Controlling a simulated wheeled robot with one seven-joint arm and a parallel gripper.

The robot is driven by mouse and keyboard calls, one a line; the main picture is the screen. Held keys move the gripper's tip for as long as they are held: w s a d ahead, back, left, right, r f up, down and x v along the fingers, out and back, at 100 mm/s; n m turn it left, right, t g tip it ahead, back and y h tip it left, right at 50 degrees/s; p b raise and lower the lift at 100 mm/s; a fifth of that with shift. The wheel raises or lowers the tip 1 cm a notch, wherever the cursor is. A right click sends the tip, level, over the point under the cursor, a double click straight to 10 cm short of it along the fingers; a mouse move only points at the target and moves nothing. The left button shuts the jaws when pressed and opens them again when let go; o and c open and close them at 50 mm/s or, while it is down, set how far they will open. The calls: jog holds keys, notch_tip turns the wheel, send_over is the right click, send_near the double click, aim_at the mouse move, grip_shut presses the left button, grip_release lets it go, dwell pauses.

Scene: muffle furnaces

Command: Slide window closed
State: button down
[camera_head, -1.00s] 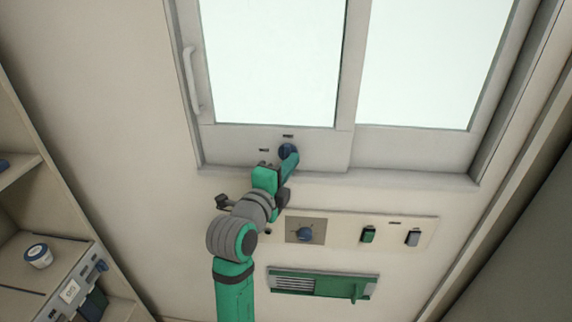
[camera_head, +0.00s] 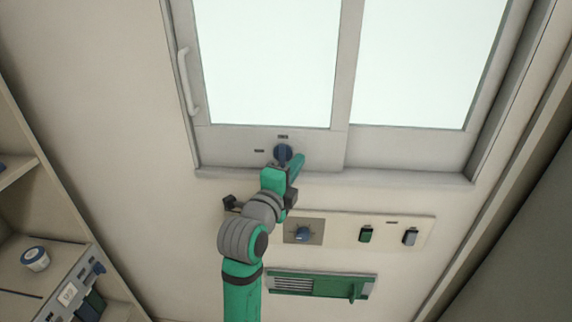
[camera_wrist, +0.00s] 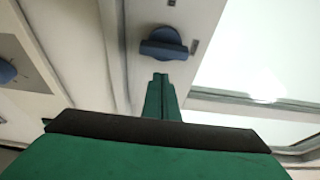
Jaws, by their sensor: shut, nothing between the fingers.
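The sliding window fills the upper head view. Its left sash (camera_head: 200,142) has a pale vertical handle (camera_head: 187,82) at its left edge, close to the left jamb. The right pane (camera_head: 425,65) is beside it. A dark blue knob (camera_head: 283,152) sits on the sash's bottom rail, with its grip roughly upright. My green gripper (camera_head: 299,160) is shut and empty, just right of and below the knob. In the wrist view, the shut fingertips (camera_wrist: 161,78) are close to the knob (camera_wrist: 164,44), with a small visible gap. No contact shows.
Below the sill is a wall panel with a blue dial (camera_head: 303,234), a green switch (camera_head: 366,235) and a grey switch (camera_head: 410,237). A green slotted unit (camera_head: 320,284) is lower. The wall between is clear.

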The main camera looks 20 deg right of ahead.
jog(key=s+d+v, duration=0.1)
jog(key=v, duration=0.8)
jog(key=s+a+f+n+t+y, duration=0.1)
jog(key=s+a+f+n+y, duration=0.2)
jog(key=f+n, duration=0.4)
jog(key=s+a+f+n+t+y, duration=0.1)
jog(key=s+a+f+n+y, duration=0.25)
jog(key=f, duration=0.65)
jog(key=s+a+f+n+t+y, duration=0.15)
jog(key=s+f+n, duration=0.25)
jog(key=f+n, duration=0.4)
jog(key=s+a+f+n+g+y, duration=0.1)
jog(key=s+a+f+n, duration=0.2)
jog(key=s, duration=1.1)
jog(key=s+a+f+n+g+y, duration=0.1)
jog(key=s+a+f+n+y, duration=0.1)
jog(key=s, duration=1.2)
notch_tip(320, 180, down, 3)
jog(key=shift+a+f+n+y, duration=0.25)
jog(key=shift+a+n, duration=0.35)
jog(key=shift+n, duration=0.65)
